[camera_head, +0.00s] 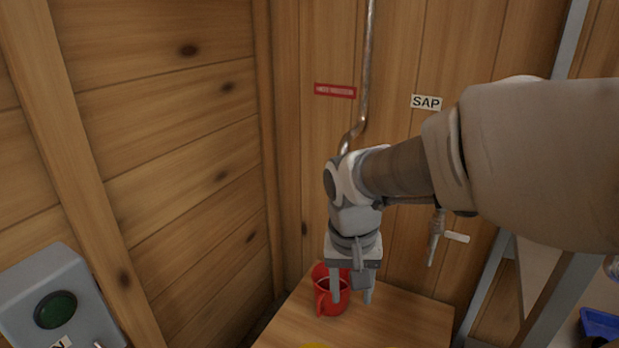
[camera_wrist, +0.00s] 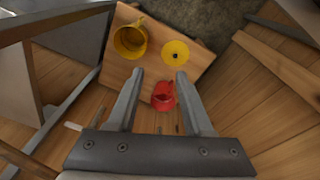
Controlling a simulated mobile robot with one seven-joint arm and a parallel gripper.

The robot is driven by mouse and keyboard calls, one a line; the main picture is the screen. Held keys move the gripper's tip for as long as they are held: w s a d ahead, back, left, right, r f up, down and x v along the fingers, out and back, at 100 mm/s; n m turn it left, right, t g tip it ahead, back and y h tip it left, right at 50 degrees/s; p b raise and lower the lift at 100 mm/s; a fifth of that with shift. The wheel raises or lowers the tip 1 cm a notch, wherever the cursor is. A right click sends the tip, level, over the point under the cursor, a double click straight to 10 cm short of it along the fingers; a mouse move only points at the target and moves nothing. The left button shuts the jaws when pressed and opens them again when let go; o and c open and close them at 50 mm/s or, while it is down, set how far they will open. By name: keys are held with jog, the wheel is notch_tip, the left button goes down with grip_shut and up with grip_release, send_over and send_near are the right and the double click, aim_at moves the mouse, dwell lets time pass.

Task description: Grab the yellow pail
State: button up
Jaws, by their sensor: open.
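In the head view my gripper (camera_head: 352,299) points down over the wooden surface, in front of a red vessel.
A red vessel (camera_wrist: 163,97) shows between my fingers in the wrist view, and beside my gripper in the head view (camera_head: 328,300). A round yellow piece (camera_wrist: 176,53) lies right of the pail. Wooden walls (camera_head: 180,130) and a SAP tap (camera_head: 436,240) stand close behind.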

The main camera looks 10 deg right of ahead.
jog(key=w+a+f+m+g+h+b, duration=0.1)
jog(key=w+f+h+b, duration=0.15)
jog(key=f, duration=1.05)
jog(key=w+a+f+g+h+b, duration=0.2)
jog(key=f+b, duration=0.2)
jog(key=f, duration=0.9)
jog(key=w+a+f+m+g+h+b, duration=0.1)
jog(key=w+f+h+b, duration=0.2)
jog(key=f, duration=1)
notch_tip(320, 180, down, 13)
jog(key=s+d+t+h+b, duration=0.1)
jog(key=s+d+h+b, duration=0.1)
jog(key=h+b, duration=0.15)
jog(key=b+x, duration=0.3)
jog(key=x, duration=0.7)
jog(key=shift+d+f, duration=0.15)
jog(key=shift+f, duration=0.05)
jog(key=shift+b+x, duration=0.85)
jog(key=shift+x, duration=2.3)
jog(key=shift+r, duration=0.15)
grip_shut()
jog(key=shift+d, duration=0.1)
